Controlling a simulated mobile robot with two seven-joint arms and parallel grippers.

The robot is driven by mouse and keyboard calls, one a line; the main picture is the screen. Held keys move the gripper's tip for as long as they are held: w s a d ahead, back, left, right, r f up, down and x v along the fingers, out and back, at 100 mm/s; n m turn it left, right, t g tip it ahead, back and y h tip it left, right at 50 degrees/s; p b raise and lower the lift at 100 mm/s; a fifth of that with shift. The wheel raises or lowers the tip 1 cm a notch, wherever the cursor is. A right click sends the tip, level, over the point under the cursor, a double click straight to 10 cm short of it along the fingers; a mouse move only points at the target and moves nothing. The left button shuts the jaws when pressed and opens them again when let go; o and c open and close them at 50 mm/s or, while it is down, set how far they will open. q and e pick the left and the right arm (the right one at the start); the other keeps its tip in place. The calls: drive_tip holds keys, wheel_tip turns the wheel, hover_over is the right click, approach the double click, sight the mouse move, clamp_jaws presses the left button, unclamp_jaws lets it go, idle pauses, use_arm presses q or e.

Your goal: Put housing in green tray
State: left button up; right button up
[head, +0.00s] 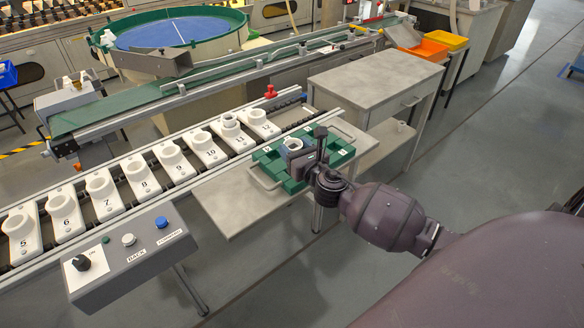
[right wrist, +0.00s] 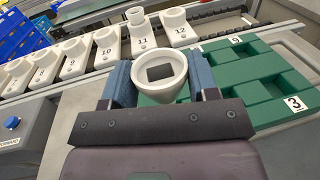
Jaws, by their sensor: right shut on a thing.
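The housing (right wrist: 160,78) is a white round cup with a dark square opening, and it also shows in the head view (head: 293,145). My right gripper (right wrist: 162,88) is shut on the housing, with one blue-grey finger on each side of it. The gripper (head: 298,153) is over the green tray (head: 345,152) in the head view. The green tray (right wrist: 259,110) has several recesses and white number labels, with 9 and 3 readable in the wrist view. The housing hides part of the tray, and I cannot tell whether it touches it. My left gripper is not in view.
A conveyor carries several white numbered holders (head: 103,187) left of the tray. A control box (head: 125,258) with a knob and buttons stands at the front left. A grey cabinet (head: 372,80) stands behind the tray. Open floor lies at the right.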

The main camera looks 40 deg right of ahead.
drive_tip(key=shift+f, duration=0.75)
wheel_tip(320, 180, down, 4)
drive_tip(key=shift+f+b, duration=0.1)
drive_tip(key=shift+b, duration=1.15)
drive_tip(key=shift+f, duration=0.1)
drive_tip(key=shift+r, duration=0.25)
drive_tip(key=shift+f, duration=0.3)
drive_tip(key=o, duration=0.9)
drive_tip(key=shift+r, duration=0.1)
drive_tip(key=shift+r, duration=0.1)
